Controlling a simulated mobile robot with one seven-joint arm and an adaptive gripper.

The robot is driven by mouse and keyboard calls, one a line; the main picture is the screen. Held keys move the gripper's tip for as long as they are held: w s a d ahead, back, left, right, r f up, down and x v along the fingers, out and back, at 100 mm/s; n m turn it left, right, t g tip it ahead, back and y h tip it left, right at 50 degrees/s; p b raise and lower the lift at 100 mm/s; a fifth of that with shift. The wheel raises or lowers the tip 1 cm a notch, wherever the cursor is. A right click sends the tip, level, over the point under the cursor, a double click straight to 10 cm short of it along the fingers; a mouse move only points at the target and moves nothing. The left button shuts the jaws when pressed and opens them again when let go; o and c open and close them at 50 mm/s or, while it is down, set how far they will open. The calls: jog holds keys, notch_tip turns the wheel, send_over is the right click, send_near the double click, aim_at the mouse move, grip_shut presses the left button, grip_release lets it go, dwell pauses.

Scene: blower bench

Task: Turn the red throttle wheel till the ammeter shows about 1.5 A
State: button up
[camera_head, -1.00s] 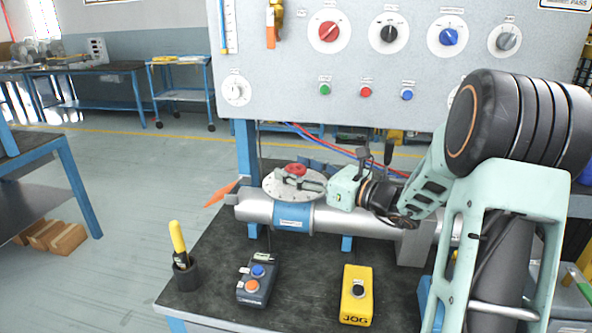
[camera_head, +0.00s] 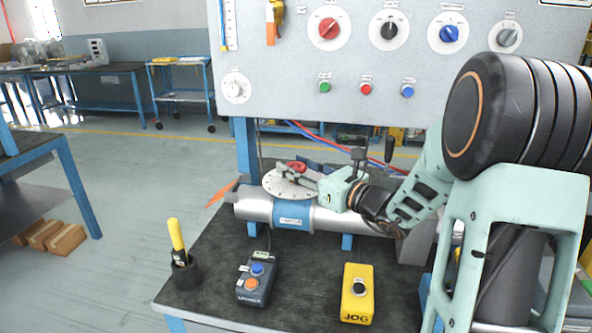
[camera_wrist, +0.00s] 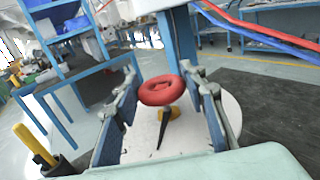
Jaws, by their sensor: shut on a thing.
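The red throttle wheel (camera_head: 297,166) sits above a pale round dial plate (camera_head: 280,186) on top of the silver pipe. The wrist view shows the wheel (camera_wrist: 161,90) between the two fingers, with a dark pointer (camera_wrist: 164,128) below it over the plate. My gripper (camera_head: 299,172) is shut on the wheel, reaching in from the right; it also shows in the wrist view (camera_wrist: 163,92). I cannot make out an ammeter face or reading in either view.
A panel (camera_head: 285,120) with several knobs and buttons stands behind the pipe (camera_head: 250,207). A grey-blue button box (camera_head: 255,284), a yellow JOG box (camera_head: 356,294) and a black cup (camera_head: 186,273) with a yellow-handled tool are on the bench. Red and blue hoses run behind my gripper.

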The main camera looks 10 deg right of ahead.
jog(key=shift+a+m+t+h+b, duration=0.15)
jog(key=shift+m+t+h+b, duration=0.55)
jog(key=shift+m+h+b, duration=0.4)
jog(key=shift+r+t+h+b, duration=0.1)
jog(key=shift+t+h+b, duration=0.2)
jog(key=shift+h, duration=0.6)
jog(key=shift+m, duration=0.3)
jog(key=o, duration=1.2)
jog(key=v, duration=1.2)
